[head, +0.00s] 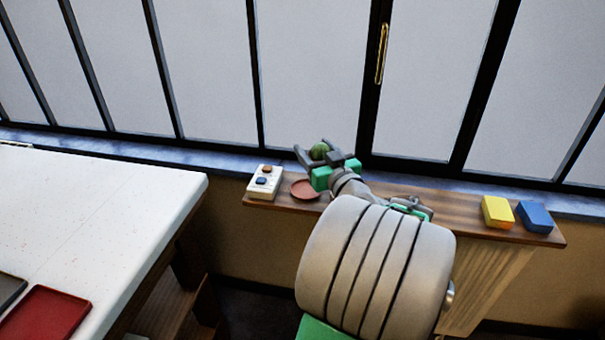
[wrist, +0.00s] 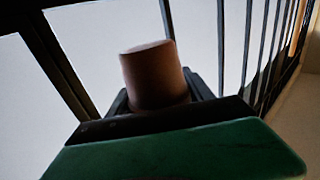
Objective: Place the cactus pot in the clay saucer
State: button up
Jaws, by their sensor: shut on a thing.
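The clay saucer (head: 304,190) is a small reddish-brown dish on the wooden shelf under the window. My gripper (head: 318,157) is above and slightly right of the saucer in the head view. It is shut on the cactus pot, whose green cactus (head: 319,151) shows between the fingers. In the wrist view the brown pot (wrist: 153,75) stands between the dark fingers, with the window behind it. The cactus itself is not seen in the wrist view. Part of the saucer's right side is close to my wrist.
A white box with orange and blue buttons (head: 264,182) stands just left of the saucer. A yellow block (head: 497,212) and a blue block (head: 535,218) lie at the shelf's right end. A white table (head: 90,215) with a red tray (head: 45,314) is at left.

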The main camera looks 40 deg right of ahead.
jog(key=w+f, duration=0.2)
jog(key=w+d+f, duration=0.1)
jog(key=w+f, duration=0.3)
jog(key=w, duration=0.1)
jog(key=shift+d+f, duration=0.35)
jog(key=shift+d, duration=0.05)
jog(key=shift+w+f+b, duration=0.15)
jog(key=shift+f+b, duration=0.2)
jog(key=shift+f, duration=1.3)
jog(key=shift+f, duration=0.1)
jog(key=shift+f+b, duration=0.15)
jog(key=shift+b, duration=0.15)
jog(key=o, duration=1.5)
jog(key=shift+o, duration=0.2)
